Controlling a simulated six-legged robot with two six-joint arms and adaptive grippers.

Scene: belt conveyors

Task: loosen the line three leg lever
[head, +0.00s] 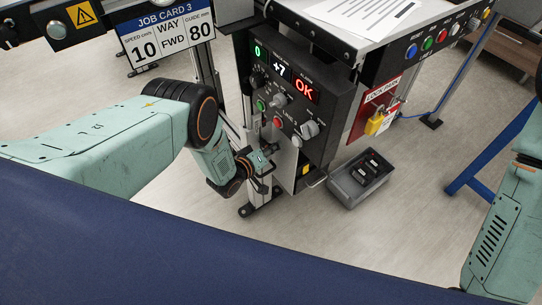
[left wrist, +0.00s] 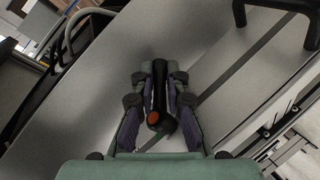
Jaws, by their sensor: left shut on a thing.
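The leg lever (left wrist: 159,95) is a black handle with an orange round end. In the left wrist view it lies between the two fingers of my left gripper (left wrist: 160,78), which is shut on it. In the head view my left gripper (head: 264,165) is low beside the leg under the line three control box (head: 300,95). The lever cannot be made out clearly there. My right arm (head: 505,225) shows at the right edge, but its gripper is out of view.
A job card (head: 167,35) hangs at the upper left. A red lock point with a yellow padlock (head: 374,124) is right of the control box. A grey bin (head: 359,178) with black items stands on the floor. A blue frame (head: 490,150) stands at right.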

